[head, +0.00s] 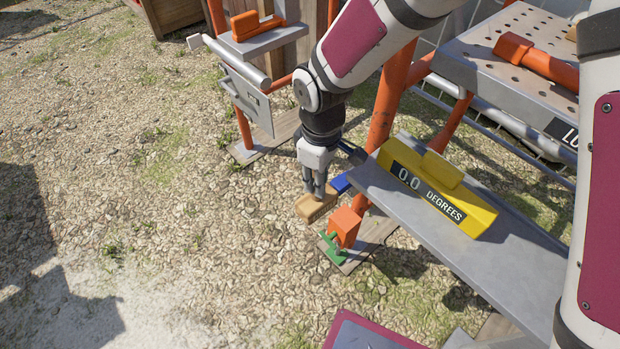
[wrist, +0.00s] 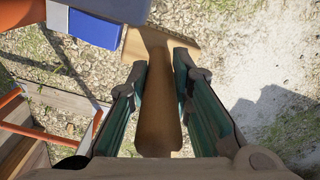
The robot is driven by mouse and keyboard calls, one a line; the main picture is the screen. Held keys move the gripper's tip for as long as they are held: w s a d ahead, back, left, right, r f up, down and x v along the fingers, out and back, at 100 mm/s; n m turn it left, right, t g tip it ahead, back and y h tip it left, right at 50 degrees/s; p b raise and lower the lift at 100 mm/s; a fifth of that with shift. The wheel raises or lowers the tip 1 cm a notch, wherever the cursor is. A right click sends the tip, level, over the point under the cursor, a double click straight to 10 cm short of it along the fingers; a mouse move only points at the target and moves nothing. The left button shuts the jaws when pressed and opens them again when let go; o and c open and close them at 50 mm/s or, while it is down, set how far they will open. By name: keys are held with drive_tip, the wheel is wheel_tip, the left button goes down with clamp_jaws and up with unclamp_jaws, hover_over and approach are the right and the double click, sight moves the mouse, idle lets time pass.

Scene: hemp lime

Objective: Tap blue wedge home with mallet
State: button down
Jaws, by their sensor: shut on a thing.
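The mallet (head: 313,207) is tan wood with a block head. In the wrist view its handle (wrist: 158,110) runs between the fingers and its head (wrist: 160,44) lies just beyond the fingertips. My gripper (head: 319,191) points down and is shut on the handle; the fingers also show in the wrist view (wrist: 160,72). The blue wedge (head: 340,183) is just right of the mallet head, partly hidden by the grey shelf and my gripper. In the wrist view the blue wedge (wrist: 96,29) is left of the head, very close; I cannot tell if they touch.
A grey shelf (head: 470,262) with a yellow level (head: 438,193) reading 0.0 degrees is close on the right. An orange block (head: 345,227) and a green piece (head: 332,248) stand below. Orange posts (head: 388,100) rise behind. Gravel ground on the left is open.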

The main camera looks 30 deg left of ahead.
drive_tip(key=shift+w+d, duration=0.3)
drive_tip(key=shift+w, duration=0.5)
drive_tip(key=shift+s+a, duration=0.3)
drive_tip(key=shift+s, duration=0.4)
drive_tip(key=shift+s+a, duration=0.25)
drive_tip(key=shift+s, duration=0.45)
drive_tip(key=shift+s+a, duration=0.3)
drive_tip(key=shift+s, duration=0.4)
